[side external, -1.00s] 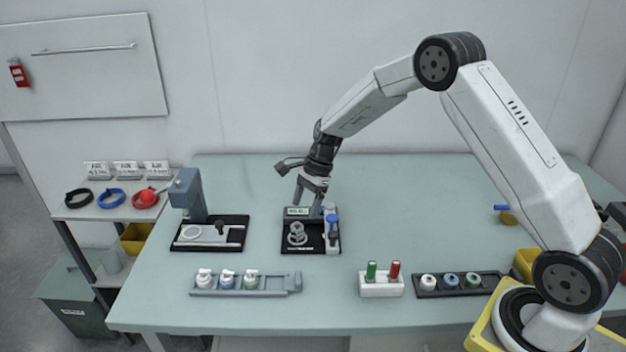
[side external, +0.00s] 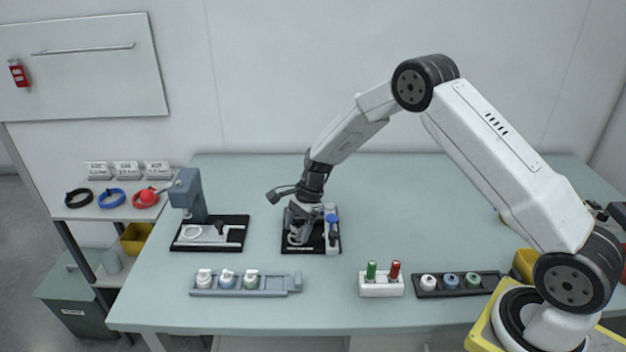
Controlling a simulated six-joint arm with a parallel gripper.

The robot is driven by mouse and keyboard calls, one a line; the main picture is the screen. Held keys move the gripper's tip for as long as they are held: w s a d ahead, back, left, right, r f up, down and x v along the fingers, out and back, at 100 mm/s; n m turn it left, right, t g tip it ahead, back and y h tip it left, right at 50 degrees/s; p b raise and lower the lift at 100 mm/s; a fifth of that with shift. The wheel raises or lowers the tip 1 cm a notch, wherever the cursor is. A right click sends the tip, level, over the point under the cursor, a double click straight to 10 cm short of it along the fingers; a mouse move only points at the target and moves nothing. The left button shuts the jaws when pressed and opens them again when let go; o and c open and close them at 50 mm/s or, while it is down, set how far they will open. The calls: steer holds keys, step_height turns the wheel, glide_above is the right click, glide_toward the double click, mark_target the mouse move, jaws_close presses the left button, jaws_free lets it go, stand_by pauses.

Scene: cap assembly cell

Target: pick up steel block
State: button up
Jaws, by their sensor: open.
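My gripper (side external: 299,236) is open and low over the black base of a small station (side external: 318,247) at the middle left of the table. A grey metal part, seen on this base in the earlier frame and possibly the steel block, is now mostly hidden behind my gripper. I cannot tell whether the fingers are around it or touching it. A blue-topped piece (side external: 332,219) stands on the right side of the same base, close to my gripper.
A grey press (side external: 188,195) stands to the left. In front are a grey rack (side external: 283,284) with several small bottles, a white holder (side external: 381,289) with green and red pieces, and a dark tray (side external: 425,291) with several caps. The table's back middle is clear.

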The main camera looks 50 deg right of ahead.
steer(key=shift+a+f, duration=0.1)
steer(key=shift+f, duration=0.1)
stand_by(0.3)
jaws_close()
